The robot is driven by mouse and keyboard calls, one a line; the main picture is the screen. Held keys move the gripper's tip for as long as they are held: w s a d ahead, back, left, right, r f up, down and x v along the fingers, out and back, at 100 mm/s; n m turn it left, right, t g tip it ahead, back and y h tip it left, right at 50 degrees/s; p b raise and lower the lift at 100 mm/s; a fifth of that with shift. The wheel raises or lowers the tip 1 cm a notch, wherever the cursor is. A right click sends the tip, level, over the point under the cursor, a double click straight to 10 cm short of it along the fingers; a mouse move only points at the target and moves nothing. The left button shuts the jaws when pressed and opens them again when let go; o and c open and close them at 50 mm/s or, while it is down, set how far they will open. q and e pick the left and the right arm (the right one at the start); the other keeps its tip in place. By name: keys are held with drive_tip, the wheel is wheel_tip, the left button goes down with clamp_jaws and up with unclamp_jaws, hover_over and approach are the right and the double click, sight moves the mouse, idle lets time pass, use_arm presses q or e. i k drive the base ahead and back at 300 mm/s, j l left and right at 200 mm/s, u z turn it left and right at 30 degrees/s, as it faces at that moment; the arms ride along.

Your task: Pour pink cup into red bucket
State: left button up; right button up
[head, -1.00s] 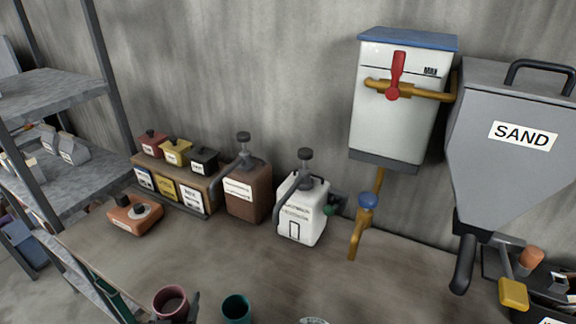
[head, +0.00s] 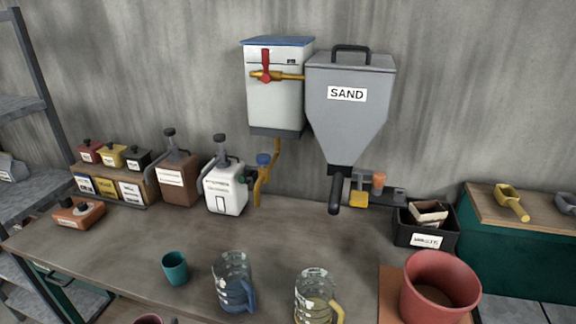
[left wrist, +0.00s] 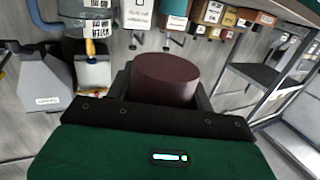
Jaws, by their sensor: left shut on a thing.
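The pink cup (head: 148,319) shows only as a rim at the bottom edge of the head view. In the left wrist view the cup (left wrist: 165,78) is a dark maroon cylinder between my left gripper's fingers (left wrist: 162,92), which are shut on it. In the head view only a sliver of my left gripper (head: 170,321) shows beside the cup. The cup's contents are hidden. The red bucket (head: 440,290) stands at the right front of the table, upright and open, with something brownish inside. The cup is far to its left. My right gripper is out of view.
A teal cup (head: 175,268) and two clear jugs, one with a blue handle (head: 232,281) and one with a yellow handle (head: 316,297), stand between cup and bucket. A black waste box (head: 425,228) is behind the bucket. A sand hopper (head: 349,110) hangs over the table's back.

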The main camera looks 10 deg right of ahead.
sight(438, 287)
drive_tip(key=k+l+z, duration=0.1)
drive_tip(key=l, duration=0.3)
drive_tip(key=k+l+z, duration=0.15)
drive_tip(key=l, duration=0.25)
drive_tip(key=k+l+z, duration=0.1)
drive_tip(key=l, duration=0.35)
drive_tip(key=l+z, duration=0.1)
drive_tip(key=l, duration=0.5)
drive_tip(key=i+l+z, duration=0.15)
drive_tip(key=l, duration=0.5)
drive_tip(key=k, duration=0.05)
